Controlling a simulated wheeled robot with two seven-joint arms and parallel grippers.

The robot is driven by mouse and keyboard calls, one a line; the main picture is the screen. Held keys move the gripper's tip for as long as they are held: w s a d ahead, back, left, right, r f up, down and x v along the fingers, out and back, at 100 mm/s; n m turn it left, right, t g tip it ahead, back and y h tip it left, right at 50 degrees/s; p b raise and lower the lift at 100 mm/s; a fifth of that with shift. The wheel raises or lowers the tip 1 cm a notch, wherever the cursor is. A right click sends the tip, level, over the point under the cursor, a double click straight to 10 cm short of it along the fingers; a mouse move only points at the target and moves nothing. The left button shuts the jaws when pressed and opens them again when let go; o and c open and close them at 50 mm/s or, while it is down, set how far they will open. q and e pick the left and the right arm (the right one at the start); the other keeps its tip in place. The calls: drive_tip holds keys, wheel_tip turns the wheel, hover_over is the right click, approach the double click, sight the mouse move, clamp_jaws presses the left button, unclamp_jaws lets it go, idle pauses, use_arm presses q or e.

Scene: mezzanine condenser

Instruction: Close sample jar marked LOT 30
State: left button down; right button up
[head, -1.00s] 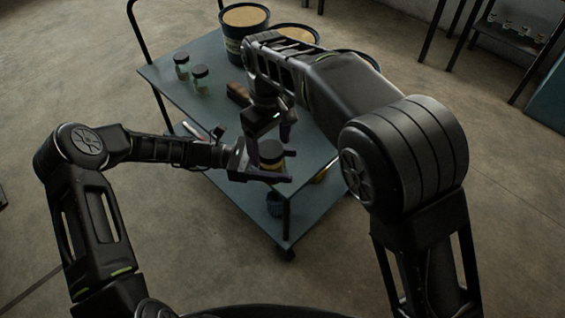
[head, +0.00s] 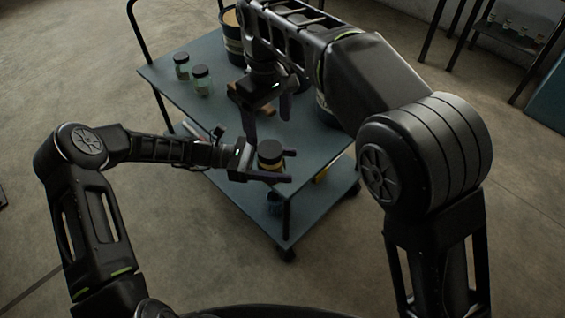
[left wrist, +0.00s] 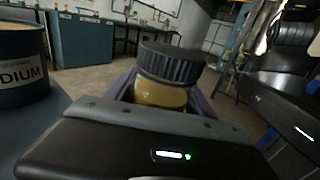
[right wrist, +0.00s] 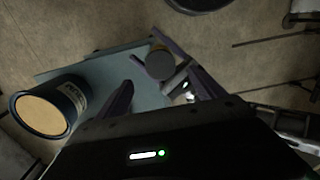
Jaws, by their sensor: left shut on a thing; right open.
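A small jar with amber contents (left wrist: 160,93) is held in my left gripper (head: 284,166). A ribbed black lid (left wrist: 170,63) sits on its mouth; I cannot tell how tight it is. The lidded jar also shows in the head view (head: 270,153) and from above in the right wrist view (right wrist: 160,64). No lot mark is readable on it. My right gripper (head: 268,120) is open and empty, above and behind the jar, apart from it. Two greenish jars with dark lids, one nearer (head: 202,82) and one farther (head: 181,67), stand on the cart.
The blue-grey cart top (head: 170,78) lies beneath both grippers. Large dark tubs stand at its back, one (right wrist: 44,112) clear in the right wrist view. A brown object (head: 236,97) lies mid-cart. A shelf with small items (head: 515,35) is at the back right.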

drive_tip(key=w+d+f+t+h, duration=0.1)
drive_tip(key=w+d+f+t, duration=0.1)
drive_tip(key=w+d+f, duration=0.6)
drive_tip(key=d+f+m, duration=0.1)
drive_tip(key=d+f, duration=0.6)
drive_tip(key=f, duration=0.2)
drive_tip(key=s+d+f+m+g+y, duration=0.1)
drive_tip(key=s+f+m+y, duration=0.1)
drive_tip(key=s+f, duration=0.6)
drive_tip(key=s+d+f+m+g+y, duration=0.1)
drive_tip(key=s+f+m, duration=0.3)
drive_tip(key=f, duration=0.6)
drive_tip(key=s+a+f+m+y, duration=0.1)
drive_tip(key=s+m, duration=0.1)
drive_tip(key=s, duration=0.7)
drive_tip(key=s+a+f+m+y, duration=0.1)
drive_tip(key=s+f+m, duration=0.1)
drive_tip(key=s, duration=0.7)
drive_tip(key=shift+s+a+f+m+t, duration=0.15)
drive_tip(key=shift+s+f+m+t, duration=0.15)
drive_tip(key=shift+m+t, duration=0.1)
